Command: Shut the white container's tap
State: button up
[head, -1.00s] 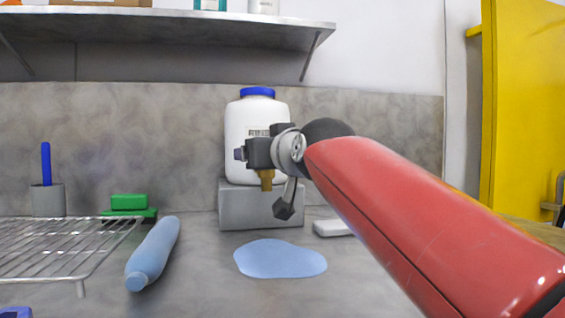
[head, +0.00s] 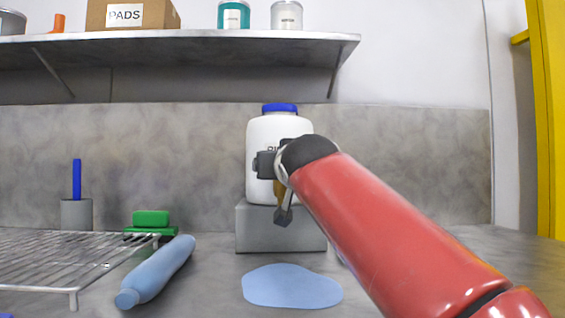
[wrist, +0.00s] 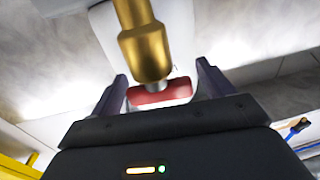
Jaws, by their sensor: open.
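The white container (head: 262,133) with a blue cap stands upright on a grey block (head: 281,232) at the back of the counter. My gripper (head: 262,165) is in front of its lower part and hides some of it. A brass tap (head: 280,188) shows just below my gripper. In the wrist view the brass tap body (wrist: 146,50) comes down from the top, with a red handle (wrist: 160,93) at its end. My gripper's dark fingers (wrist: 162,72) are apart, one on each side of the red handle. I cannot tell whether either finger touches it.
A light blue puddle (head: 291,287) lies on the counter before the block. A green sponge (head: 151,218) and a grey cup (head: 76,214) are behind. A shelf (head: 180,52) hangs above.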

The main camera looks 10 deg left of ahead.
jog(key=shift+w+a, duration=0.1)
jog(key=shift+w, duration=0.1)
jog(key=shift+c, duration=0.3)
jog(key=c, duration=0.9)
jog(key=shift+f+m+h+b, duration=0.2)
jog(key=shift+m+h+b, duration=0.1)
jog(key=shift+h+b, duration=0.1)
jog(key=shift+c, duration=0.2)
jog(key=shift+r+m+t+h, duration=0.15)
jog(key=shift+m+t+h, duration=0.2)
jog(key=shift+h, duration=0.25)
jog(key=o, duration=1)
